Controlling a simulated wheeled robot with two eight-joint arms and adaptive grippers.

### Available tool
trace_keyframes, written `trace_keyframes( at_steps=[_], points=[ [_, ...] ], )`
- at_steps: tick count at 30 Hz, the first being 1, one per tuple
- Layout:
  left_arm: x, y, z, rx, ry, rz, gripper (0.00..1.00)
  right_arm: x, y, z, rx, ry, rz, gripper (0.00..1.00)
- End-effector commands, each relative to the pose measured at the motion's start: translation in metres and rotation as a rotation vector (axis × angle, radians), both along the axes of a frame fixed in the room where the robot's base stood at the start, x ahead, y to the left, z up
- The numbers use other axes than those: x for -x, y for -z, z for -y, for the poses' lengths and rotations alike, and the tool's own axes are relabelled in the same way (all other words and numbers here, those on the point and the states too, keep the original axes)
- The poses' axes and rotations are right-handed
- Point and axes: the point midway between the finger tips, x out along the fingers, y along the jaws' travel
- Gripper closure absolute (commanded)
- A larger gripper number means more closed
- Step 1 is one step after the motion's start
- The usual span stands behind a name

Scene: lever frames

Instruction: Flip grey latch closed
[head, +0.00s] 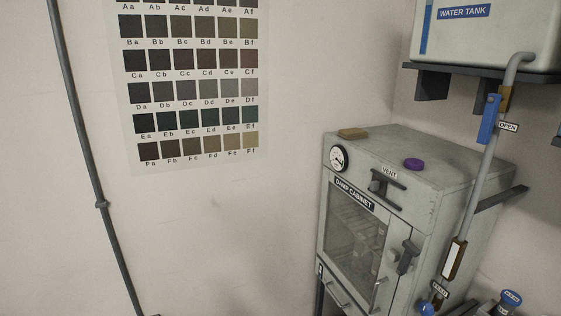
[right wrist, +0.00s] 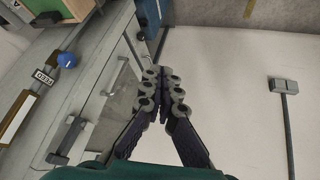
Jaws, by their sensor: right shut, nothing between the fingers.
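The dark grey latch (head: 406,257) is mounted at the right edge of the glazed door of the damp cabinet (head: 465,165). Its lever looks roughly upright and slightly tilted; I cannot tell from this view whether it is fastened. What looks like the same latch shows at the lower left of the right wrist view (right wrist: 68,140). My right gripper (right wrist: 165,80) is shut and empty, in front of the cabinet and apart from the latch, which lies to its left in that view. Neither gripper shows in the head view.
A blue feed knob (right wrist: 67,60) is near the latch.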

Motion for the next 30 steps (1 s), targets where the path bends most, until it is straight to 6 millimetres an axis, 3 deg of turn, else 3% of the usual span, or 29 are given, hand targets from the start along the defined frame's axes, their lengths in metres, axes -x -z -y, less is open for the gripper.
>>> trace_keyframes(
  at_steps=[5, 11, 14, 17, 23, 26, 30],
  points=[
    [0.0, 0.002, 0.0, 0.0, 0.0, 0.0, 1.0, 0.015, 0.003, -0.016, -0.133, 0.034, 0.015, 1.0],
    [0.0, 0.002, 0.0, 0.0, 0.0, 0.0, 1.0, 0.015, 0.003, -0.018, -0.156, 0.046, 0.016, 1.0],
    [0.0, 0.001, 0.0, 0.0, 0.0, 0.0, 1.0, 0.01, 0.005, -0.016, -0.243, 0.131, 0.003, 1.0],
    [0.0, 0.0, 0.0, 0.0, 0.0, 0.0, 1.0, -0.004, 0.008, -0.012, -0.455, 0.331, -0.026, 1.0],
    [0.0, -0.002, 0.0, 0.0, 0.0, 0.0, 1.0, -0.055, 0.002, 0.013, -1.117, 0.881, -0.107, 1.0],
    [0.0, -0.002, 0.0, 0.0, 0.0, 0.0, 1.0, -0.08, -0.011, 0.04, -1.473, 1.109, -0.155, 1.0],
    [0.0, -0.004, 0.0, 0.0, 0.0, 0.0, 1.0, -0.101, -0.036, 0.099, -1.978, 1.323, -0.244, 1.0]
  ],
)
